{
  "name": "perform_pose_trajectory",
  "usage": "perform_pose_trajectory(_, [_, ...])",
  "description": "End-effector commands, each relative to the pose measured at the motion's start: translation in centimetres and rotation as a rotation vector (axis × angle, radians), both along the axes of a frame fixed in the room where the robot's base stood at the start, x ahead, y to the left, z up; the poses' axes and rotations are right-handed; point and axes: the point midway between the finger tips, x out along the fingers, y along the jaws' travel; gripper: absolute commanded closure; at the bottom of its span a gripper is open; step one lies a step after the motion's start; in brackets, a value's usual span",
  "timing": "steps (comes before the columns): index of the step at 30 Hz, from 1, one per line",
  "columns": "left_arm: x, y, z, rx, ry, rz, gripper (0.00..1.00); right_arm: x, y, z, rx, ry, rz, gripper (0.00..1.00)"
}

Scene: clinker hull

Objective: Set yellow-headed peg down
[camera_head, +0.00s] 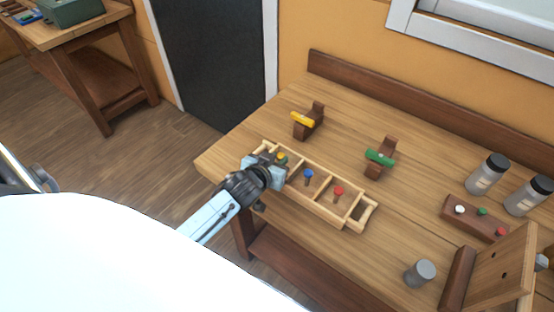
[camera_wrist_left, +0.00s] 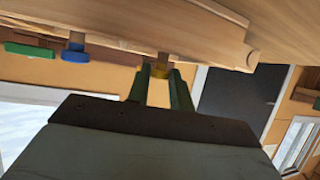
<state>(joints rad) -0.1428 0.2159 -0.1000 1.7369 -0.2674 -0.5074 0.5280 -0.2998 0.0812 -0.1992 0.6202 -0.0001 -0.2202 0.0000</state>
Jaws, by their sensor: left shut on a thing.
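The yellow-headed peg (camera_wrist_left: 161,72) is between the fingertips of my left gripper (camera_wrist_left: 160,82) in the left wrist view. Its shaft points at the pale wood of the tray; I cannot tell whether its end touches. In the head view my left gripper (camera_head: 276,166) is shut at the left compartment of the wooden tray (camera_head: 327,212), with a bit of the yellow head (camera_head: 282,156) showing beside it. A blue-headed peg (camera_head: 308,174) stands in the middle compartment and a red-headed peg (camera_head: 339,191) in the one to its right. My right gripper is not in view.
Behind the tray stand brown wooden blocks with a yellow piece (camera_head: 302,119) and a green piece (camera_head: 380,158). A grey cylinder (camera_head: 420,272), two jars (camera_head: 488,173), a brown rack (camera_head: 476,219) and a tilted wooden board (camera_head: 503,270) are on the right. The table between is clear.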

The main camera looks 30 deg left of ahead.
Motion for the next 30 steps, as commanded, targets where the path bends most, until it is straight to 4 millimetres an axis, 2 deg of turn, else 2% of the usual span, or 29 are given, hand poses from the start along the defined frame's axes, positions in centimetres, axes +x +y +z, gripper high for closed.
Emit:
perform_pose_trajectory(2, [0.0,0.0,-0.4,-0.001,0.001,0.000,0.99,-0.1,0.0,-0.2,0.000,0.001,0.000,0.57])
perform_pose_trajectory(3, [0.0,0.0,-0.3,-0.001,0.000,0.000,0.73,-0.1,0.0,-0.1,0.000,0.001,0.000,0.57])
perform_pose_trajectory(7, [0.0,0.0,-0.2,-0.001,0.000,0.000,0.57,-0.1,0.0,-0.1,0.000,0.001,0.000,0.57])
perform_pose_trajectory(19, [-0.5,-0.1,0.3,0.000,0.000,-0.001,0.57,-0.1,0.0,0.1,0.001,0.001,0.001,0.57])
perform_pose_trajectory(23, [-2.2,-0.3,1.1,-0.002,0.002,0.000,0.57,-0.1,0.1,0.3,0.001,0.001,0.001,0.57])
perform_pose_trajectory(30, [-6.7,-0.7,3.3,-0.002,0.002,0.001,0.57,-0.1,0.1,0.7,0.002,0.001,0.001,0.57])
